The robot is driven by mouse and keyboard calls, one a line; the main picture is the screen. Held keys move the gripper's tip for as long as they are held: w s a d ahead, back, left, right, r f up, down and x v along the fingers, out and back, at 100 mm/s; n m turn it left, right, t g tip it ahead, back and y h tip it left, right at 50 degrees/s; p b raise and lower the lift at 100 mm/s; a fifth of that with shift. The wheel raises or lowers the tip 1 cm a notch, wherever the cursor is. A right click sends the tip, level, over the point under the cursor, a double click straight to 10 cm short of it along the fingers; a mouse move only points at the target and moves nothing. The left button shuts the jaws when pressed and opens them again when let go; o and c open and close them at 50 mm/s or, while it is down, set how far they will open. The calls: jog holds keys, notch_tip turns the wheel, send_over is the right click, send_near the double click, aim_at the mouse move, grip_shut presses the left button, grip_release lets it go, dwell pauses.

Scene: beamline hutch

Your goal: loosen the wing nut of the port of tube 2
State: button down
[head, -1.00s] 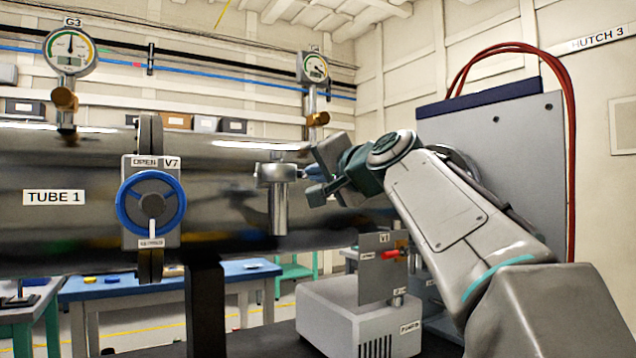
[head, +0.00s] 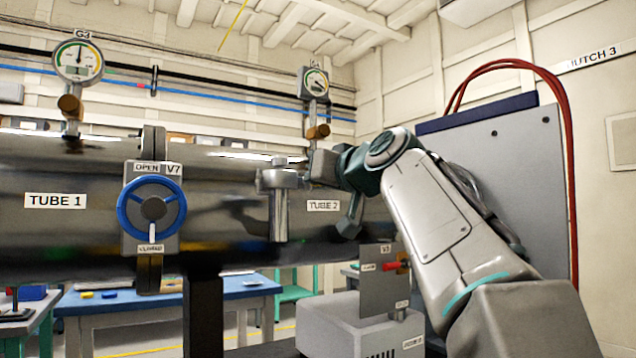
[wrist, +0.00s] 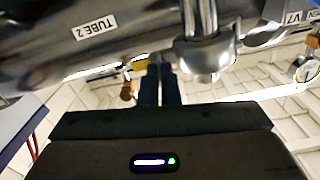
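Tube 2, marked by its label (head: 323,205), is the right-hand part of the shiny horizontal tube. A metal port (head: 280,200) with a flat cap and a hanging cylinder stands in front of it. The port also shows in the wrist view (wrist: 206,60). I cannot make out its wing nut clearly. My gripper (head: 318,168) is beside the port's upper right in the head view, its fingertips not clear there.
Valve V7 (head: 151,208) with a blue handwheel sits left of the port. Gauges G3 (head: 78,60) and another (head: 315,84) rise above the tube on brass-knobbed stems. A grey pump box (head: 345,325) stands below. A grey cabinet (head: 520,170) with red hoses is at the right.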

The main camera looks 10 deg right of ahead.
jog(key=shift+r+n, duration=0.1)
jog(key=shift+n, duration=0.5)
jog(key=c, duration=1.6)
grip_release()
jog(key=shift+c, duration=0.2)
